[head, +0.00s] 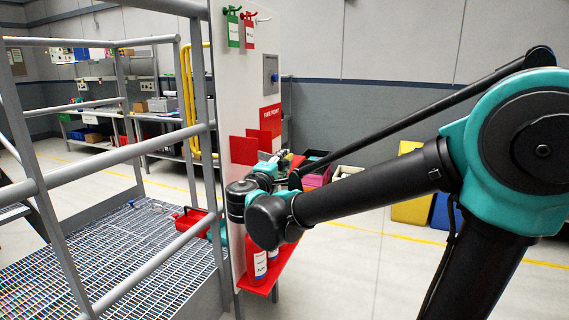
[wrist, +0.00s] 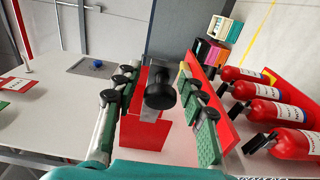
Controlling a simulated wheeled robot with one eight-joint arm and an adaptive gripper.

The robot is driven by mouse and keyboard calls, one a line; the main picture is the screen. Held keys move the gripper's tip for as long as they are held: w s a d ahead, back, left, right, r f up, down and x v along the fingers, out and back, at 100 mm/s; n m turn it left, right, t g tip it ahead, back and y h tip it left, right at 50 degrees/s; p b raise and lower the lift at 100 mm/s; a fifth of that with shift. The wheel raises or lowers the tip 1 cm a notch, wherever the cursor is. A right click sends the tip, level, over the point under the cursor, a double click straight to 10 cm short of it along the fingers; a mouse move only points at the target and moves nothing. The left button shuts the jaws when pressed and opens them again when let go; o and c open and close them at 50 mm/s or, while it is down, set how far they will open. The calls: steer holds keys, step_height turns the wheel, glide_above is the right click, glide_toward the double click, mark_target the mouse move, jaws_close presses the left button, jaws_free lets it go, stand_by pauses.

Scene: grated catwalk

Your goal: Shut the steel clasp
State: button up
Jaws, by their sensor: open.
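My gripper (wrist: 155,78) is open in the wrist view, its two green-padded fingers spread on either side of a black rounded knob (wrist: 160,94). The knob stands out in front of a red box or cover (wrist: 140,132) on the white panel (wrist: 60,122). A narrow grey metal strip (wrist: 151,105) shows beside the knob; it may be the steel clasp, but its state is unclear. I see no finger clearly touching the knob. In the head view my gripper (head: 272,166) is small beside the panel, and my arm hides the clasp area.
Several red extinguishers (wrist: 262,113) stand to the right in the wrist view. The panel carries a grey plate with a blue knob (wrist: 95,63) and red and green tags (head: 233,27). Catwalk railings (head: 120,155) and grating (head: 110,250) lie left in the head view; open floor (head: 380,270) lies right.

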steer(key=shift+w+d, duration=0.25)
steer(key=shift+w, duration=0.4)
steer(key=shift+c, duration=0.5)
jaws_close()
